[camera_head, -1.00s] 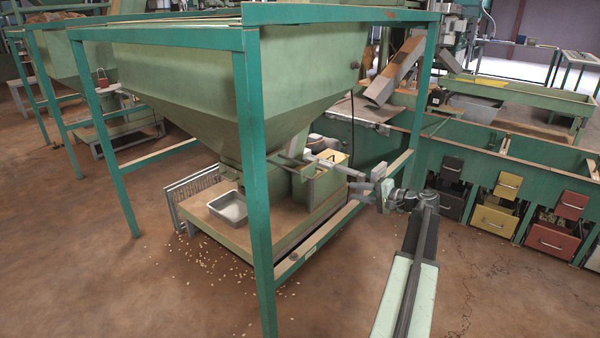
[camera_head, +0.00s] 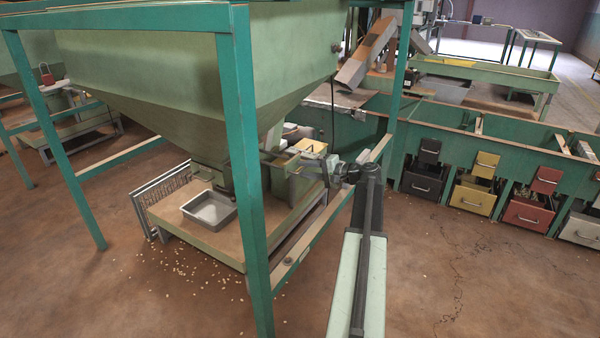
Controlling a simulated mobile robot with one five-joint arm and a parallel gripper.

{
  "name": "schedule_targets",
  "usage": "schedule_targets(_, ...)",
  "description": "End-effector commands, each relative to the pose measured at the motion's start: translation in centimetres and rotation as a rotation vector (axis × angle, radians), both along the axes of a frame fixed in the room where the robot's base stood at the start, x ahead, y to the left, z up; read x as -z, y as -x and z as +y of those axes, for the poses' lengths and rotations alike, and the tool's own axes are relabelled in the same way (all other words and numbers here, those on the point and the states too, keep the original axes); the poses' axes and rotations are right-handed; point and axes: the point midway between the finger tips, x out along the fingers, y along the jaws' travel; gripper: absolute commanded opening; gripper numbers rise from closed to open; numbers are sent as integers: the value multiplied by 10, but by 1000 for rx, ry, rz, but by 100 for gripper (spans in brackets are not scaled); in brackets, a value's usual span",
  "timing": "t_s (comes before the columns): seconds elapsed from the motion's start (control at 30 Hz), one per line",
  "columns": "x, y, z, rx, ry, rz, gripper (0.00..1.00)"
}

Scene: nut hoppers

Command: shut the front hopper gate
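The front hopper (camera_head: 190,75) is a large green funnel in a teal frame, with its narrow outlet (camera_head: 212,172) low behind the near post. Bars and a bracket (camera_head: 282,157), seemingly part of the gate, show just right of that post. The post hides part of the gate, so how far it stands open is unclear. My gripper (camera_head: 322,172) is at the right side of the outlet, close to the bracket and a small box with a yellowish top (camera_head: 312,147). Its fingers are small and blend with the parts behind; I cannot tell whether they touch anything.
A grey metal pan (camera_head: 210,210) sits on the platform (camera_head: 165,215) under the outlet. Nuts (camera_head: 185,262) are scattered on the floor. The near teal post (camera_head: 245,170) and the low rail (camera_head: 315,235) stand close to my arm. Open floor lies at the right.

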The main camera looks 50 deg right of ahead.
Motion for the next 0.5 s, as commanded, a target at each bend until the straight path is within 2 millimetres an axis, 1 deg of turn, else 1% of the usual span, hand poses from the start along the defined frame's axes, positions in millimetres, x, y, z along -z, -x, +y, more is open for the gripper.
schedule_targets(0.03,3,-7,1,-1,0,0,30)
schedule_targets(0.13,4,-14,4,-1,0,0,30)
schedule_targets(0.4,3,-16,5,-1,0,0,30)
schedule_targets(0.47,3,-16,5,-1,0,0,13)
schedule_targets(0.5,3,-16,5,-1,0,0,2)
